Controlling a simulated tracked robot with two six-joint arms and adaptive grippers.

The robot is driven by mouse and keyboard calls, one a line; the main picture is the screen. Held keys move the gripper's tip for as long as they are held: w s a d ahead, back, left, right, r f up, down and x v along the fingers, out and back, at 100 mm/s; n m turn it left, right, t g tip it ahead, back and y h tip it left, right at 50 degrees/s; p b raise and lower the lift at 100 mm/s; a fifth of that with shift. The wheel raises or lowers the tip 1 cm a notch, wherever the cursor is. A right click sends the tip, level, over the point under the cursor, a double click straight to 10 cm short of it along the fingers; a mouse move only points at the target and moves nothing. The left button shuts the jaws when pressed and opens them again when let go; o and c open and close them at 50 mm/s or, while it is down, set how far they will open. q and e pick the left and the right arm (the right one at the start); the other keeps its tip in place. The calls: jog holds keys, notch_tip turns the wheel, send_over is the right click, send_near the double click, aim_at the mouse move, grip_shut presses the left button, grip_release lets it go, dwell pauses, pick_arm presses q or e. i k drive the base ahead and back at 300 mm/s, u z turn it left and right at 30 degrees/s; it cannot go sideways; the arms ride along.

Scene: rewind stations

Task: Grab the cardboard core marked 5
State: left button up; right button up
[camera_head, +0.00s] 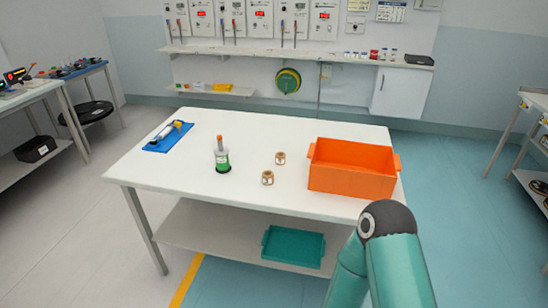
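Two small brown cardboard cores stand on the white table (165,170). One core (280,158) is farther back, and the other core (267,178) is nearer the front edge and slightly left. Each seems to carry a mark, but it is too small to read, so I cannot tell which is marked 5. Both stand left of the orange crate, apart from it. A teal link of my arm shows at the lower right, in front of the table. Neither of my grippers is in view.
The orange crate (350,184) stands at the table's right side. A green spool on an upright post (222,160) stands left of the cores. A blue mat (155,147) with a tool lies at the left. A teal tray (293,262) sits on the lower shelf.

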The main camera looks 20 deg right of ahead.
aim_at(280, 159)
jog(key=i, duration=0.9)
